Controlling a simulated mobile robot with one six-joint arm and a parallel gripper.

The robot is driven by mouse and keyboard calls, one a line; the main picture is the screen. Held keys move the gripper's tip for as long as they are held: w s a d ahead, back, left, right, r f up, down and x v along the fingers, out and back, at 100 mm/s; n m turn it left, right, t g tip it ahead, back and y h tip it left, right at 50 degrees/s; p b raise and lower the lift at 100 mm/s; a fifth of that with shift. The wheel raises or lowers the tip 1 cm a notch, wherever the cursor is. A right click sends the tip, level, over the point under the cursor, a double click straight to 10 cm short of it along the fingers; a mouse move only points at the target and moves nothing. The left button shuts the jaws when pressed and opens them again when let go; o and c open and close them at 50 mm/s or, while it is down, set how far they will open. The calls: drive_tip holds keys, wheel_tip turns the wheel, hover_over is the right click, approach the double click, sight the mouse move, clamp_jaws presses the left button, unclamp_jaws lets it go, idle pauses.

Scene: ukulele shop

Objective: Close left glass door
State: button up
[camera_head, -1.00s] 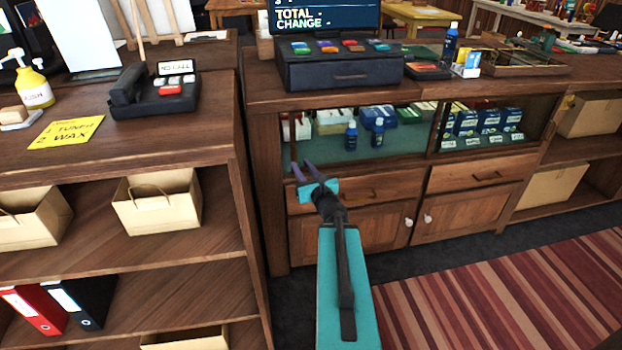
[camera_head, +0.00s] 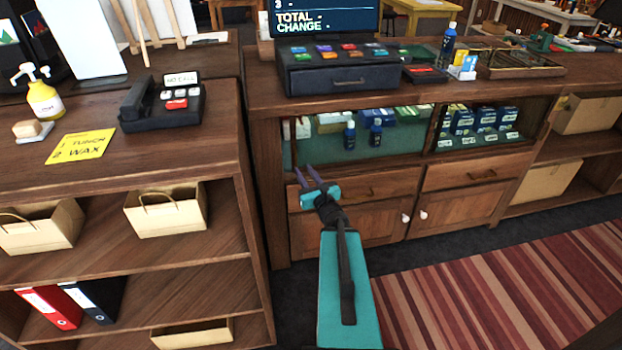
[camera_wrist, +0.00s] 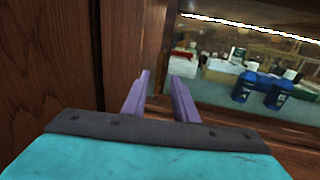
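The left glass door area (camera_head: 400,143) is the left bay of the wooden counter cabinet, with bottles and boxes visible inside. Whether its door stands open or shut is hard to tell. In the wrist view its glass-front bay (camera_wrist: 215,97) fills the upper right, beside a wooden upright. My gripper (camera_head: 308,173) is in front of the bay's lower left corner, over the left drawer's upper edge. Its two purple fingers (camera_wrist: 164,80) are apart with nothing between them. Contact with the cabinet cannot be made out.
A drawer (camera_head: 370,187) and cupboard doors with white knobs lie below the bay. The right bay (camera_head: 480,125) holds blue boxes. A wooden shelf unit (camera_head: 240,215) stands close on the left. A striped rug (camera_head: 480,285) covers open floor at right.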

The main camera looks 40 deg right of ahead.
drive_tip(key=shift+p+v, duration=2.7)
drive_tip(key=shift+p, duration=0.75)
drive_tip(key=shift+c, duration=0.4)
